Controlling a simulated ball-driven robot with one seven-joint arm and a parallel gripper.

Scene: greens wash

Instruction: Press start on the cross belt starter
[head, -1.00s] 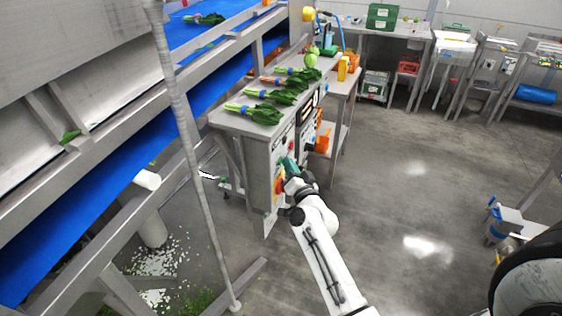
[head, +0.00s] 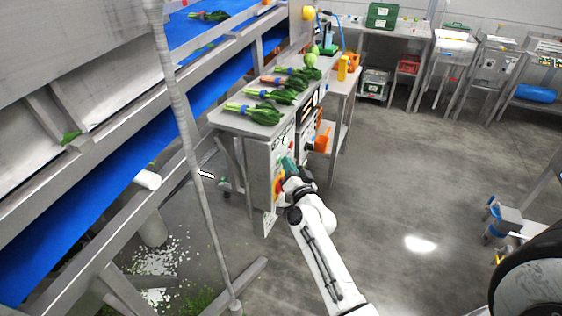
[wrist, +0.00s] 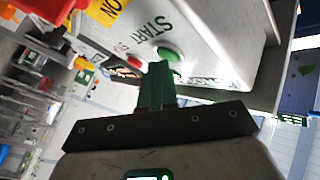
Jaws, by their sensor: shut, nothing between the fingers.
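The cross belt starter is a grey box (wrist: 215,25) with START lettering, filling the upper part of the wrist view. Its round green button (wrist: 173,52) sits beside the START word, and a smaller red button (wrist: 134,60) is to its left. My gripper (wrist: 159,68) has green fingers closed together, empty, with their tips just below and between the two buttons in the picture, nearer the green one. I cannot tell whether they touch the panel. In the head view my gripper (head: 288,165) is at the side of the cabinet (head: 258,160), hiding part of the controls.
A steel bench (head: 232,122) holds bunches of greens (head: 262,113) above the cabinet. A blue conveyor belt (head: 100,200) runs along the left. A thin post (head: 195,165) stands in front. The floor (head: 400,190) to the right is open.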

